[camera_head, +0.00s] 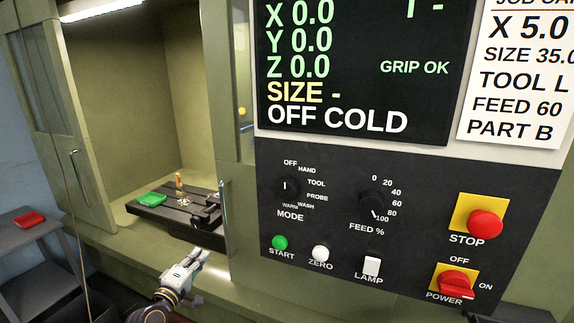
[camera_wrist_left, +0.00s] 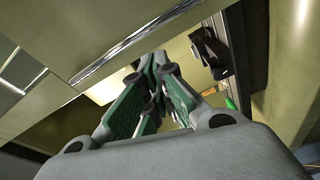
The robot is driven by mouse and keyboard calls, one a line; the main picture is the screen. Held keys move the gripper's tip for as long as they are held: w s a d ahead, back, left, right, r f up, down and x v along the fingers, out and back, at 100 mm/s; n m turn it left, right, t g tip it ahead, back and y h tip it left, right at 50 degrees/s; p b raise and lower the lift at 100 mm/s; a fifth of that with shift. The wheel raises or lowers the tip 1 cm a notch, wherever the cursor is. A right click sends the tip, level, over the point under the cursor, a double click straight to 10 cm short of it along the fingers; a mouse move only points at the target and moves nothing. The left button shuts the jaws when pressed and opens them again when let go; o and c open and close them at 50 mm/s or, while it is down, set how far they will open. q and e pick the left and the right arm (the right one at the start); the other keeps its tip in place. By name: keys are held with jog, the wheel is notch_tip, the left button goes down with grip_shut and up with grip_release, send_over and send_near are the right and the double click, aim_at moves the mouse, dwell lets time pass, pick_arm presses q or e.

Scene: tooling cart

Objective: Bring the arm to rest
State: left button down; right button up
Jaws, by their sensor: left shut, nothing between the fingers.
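My left gripper (camera_head: 201,254) is low in the head view, in front of the machine's sill and below the dark slotted table (camera_head: 160,215). Its fingers are shut and hold nothing. In the left wrist view the green-padded fingers (camera_wrist_left: 158,68) meet at their tips, with the machine opening beyond them. My left arm comes up from the bottom edge; most of it is out of frame. My right gripper is not in view.
The control panel (camera_head: 400,225) with knobs and buttons stands to the right. A red tray (camera_head: 29,220) lies on a grey cart (camera_head: 40,245) at left.

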pick_arm(q)
jog(key=a+f+m+g+y, duration=0.2)
jog(key=f+m, duration=0.2)
jog(key=f, duration=0.7)
jog(key=a+f+m+g+y, duration=0.1)
jog(key=a+f+m+g, duration=0.2)
jog(key=f, duration=0.9)
jog(key=s+f+m+g, duration=0.15)
jog(key=s+f, duration=0.25)
jog(key=f, duration=0.4)
jog(key=s+f+m+g+y, duration=0.1)
jog(key=s+f+m, duration=0.1)
jog(key=s+f, duration=0.35)
jog(key=s+f+m+g, duration=0.1)
jog(key=s+f+m, duration=0.15)
jog(key=f, duration=0.75)
jog(key=s+d+f+m+g, duration=0.1)
jog(key=s+f+g, duration=0.1)
jog(key=s+f, duration=0.75)
jog(key=s+d+f+g, duration=0.1)
jog(key=s+f+g, duration=0.1)
jog(key=s+f, duration=0.75)
jog(key=s+d+f+g, duration=0.2)
jog(key=s, duration=1.1)
jog(key=s+d+f+m+g+b, duration=0.1)
jog(key=s+d+f+g, duration=0.1)
jog(key=s, duration=1.1)
jog(key=shift+s+d+f, duration=0.2)
jog(key=shift+d+f, duration=0.15)
jog(key=shift+f, duration=0.05)
